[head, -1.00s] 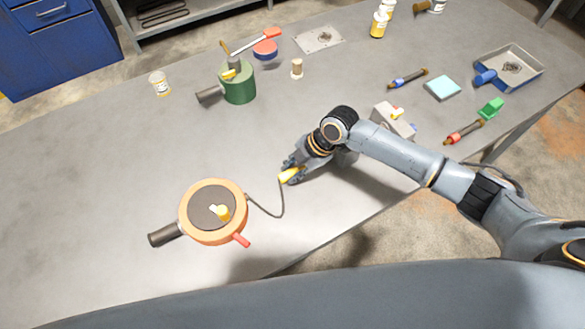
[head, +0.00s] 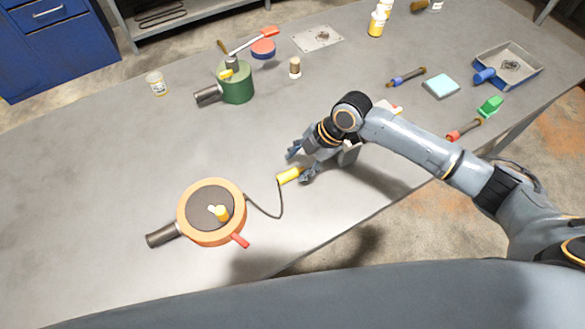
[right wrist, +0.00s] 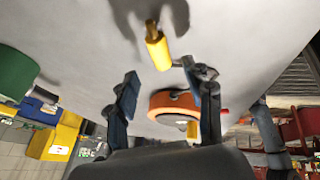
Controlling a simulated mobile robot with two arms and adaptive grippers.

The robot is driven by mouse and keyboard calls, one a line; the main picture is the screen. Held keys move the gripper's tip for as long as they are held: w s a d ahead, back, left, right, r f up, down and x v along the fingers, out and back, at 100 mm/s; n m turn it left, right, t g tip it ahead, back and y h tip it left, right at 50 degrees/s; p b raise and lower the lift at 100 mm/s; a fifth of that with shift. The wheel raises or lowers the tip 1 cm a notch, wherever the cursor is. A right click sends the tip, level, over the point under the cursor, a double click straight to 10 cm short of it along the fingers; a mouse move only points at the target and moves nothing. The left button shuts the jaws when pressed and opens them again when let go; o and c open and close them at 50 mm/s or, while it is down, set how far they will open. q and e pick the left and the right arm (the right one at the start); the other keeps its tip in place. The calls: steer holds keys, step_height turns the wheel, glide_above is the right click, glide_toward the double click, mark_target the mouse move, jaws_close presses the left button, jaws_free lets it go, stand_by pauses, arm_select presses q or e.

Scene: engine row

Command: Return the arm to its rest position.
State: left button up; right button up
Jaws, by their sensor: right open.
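My right gripper (head: 301,163) is over the table, just to the right of the yellow plug (head: 289,176). Its jaws are apart and nothing is between them. The yellow plug lies at the end of a dark cable that runs to the orange round device (head: 212,212) with a dark top. In the right wrist view, the plug (right wrist: 158,52) lies beyond the open fingers (right wrist: 165,95), and the orange device (right wrist: 174,103) shows between them. My left gripper is not in view.
A green cylinder device (head: 238,84) stands further back. A grey metal tray (head: 529,58), a light blue block (head: 441,86) and a red-ended rod (head: 464,131) are at the right. The bare grey table (head: 90,165) at left is clear.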

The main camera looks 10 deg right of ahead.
steer(key=w+v, duration=0.1)
steer(key=v, duration=0.6)
steer(key=s+a+f+m+t, duration=0.25)
steer(key=s+a+m, duration=0.25)
steer(key=s+m, duration=0.4)
steer(key=s+d+f+m+h, duration=0.3)
steer(key=s+d+m+h, duration=0.2)
steer(key=s+d+m, duration=0.75)
step_height(320, 180, down, 28)
steer(key=s+g+b, duration=0.1)
steer(key=b, duration=0.3)
steer(key=s+d+f+g+b, duration=0.1)
steer(key=s+d+f+b, duration=0.2)
steer(key=s+f, duration=1.4)
step_height(320, 180, down, 4)
steer(key=shift+s+d+n, duration=0.25)
steer(key=shift+d+n, duration=0.05)
steer(key=shift+n, duration=0.15)
